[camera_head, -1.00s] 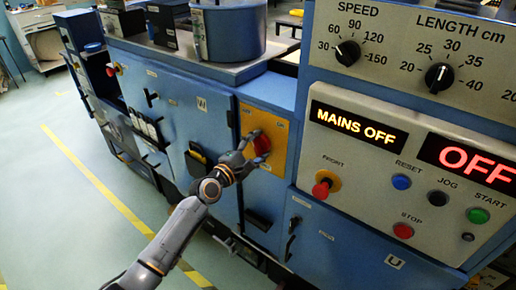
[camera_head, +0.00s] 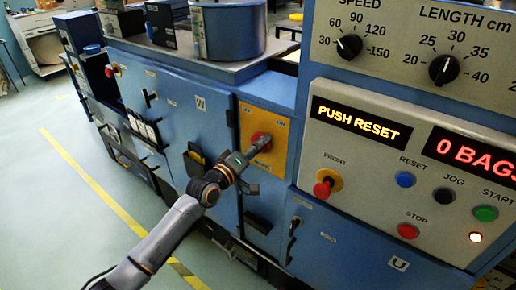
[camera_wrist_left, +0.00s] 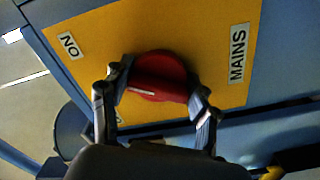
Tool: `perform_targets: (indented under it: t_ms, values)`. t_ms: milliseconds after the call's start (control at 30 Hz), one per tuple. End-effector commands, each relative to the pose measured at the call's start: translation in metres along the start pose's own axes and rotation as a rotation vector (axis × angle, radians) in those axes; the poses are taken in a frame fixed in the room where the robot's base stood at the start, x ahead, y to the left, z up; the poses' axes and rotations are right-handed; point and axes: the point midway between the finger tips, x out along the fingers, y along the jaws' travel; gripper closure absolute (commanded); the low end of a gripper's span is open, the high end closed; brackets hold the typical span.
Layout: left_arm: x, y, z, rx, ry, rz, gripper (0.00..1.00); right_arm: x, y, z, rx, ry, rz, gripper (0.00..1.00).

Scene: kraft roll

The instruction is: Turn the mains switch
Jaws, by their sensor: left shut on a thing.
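The red mains switch (camera_head: 261,140) sits on a yellow plate (camera_head: 272,165) on the blue machine's front. My left gripper (camera_head: 256,146) is at the switch and shut on its red knob. In the left wrist view the red knob (camera_wrist_left: 158,78) lies between the two fingers of my gripper (camera_wrist_left: 157,100), with a white mark on its bar. The yellow plate there carries a "MAINS" label (camera_wrist_left: 238,54) and another label (camera_wrist_left: 68,45) that appears turned over. The amber display (camera_head: 358,118) reads "PUSH RESET". My right gripper is not in view.
The control panel on the right has a blue reset button (camera_head: 404,179), a red stop button (camera_head: 408,231), a green start button (camera_head: 485,213) and a red mushroom button (camera_head: 323,188). A red display (camera_head: 468,151) shows "0 BAGS". Open floor lies to the left.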

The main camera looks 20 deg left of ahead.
Motion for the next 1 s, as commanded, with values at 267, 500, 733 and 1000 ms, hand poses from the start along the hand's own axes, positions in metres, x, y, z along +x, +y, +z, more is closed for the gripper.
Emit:
perform_targets:
  t_ms: [267,500,733,1000]
  values:
    - [-0.0001,-0.0020,0.0008,0.169,-0.002,-0.002,0.72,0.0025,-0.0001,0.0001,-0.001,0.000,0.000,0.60]
    - [-0.0001,-0.0023,0.0003,0.238,-0.002,-0.002,0.72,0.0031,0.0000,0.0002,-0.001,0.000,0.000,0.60]
    - [-0.0001,-0.0024,0.0003,0.256,-0.002,-0.002,0.71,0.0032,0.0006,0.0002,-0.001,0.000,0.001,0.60]
    - [-0.0001,-0.0024,0.0001,0.257,-0.001,-0.002,0.72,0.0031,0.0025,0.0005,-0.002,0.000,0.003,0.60]
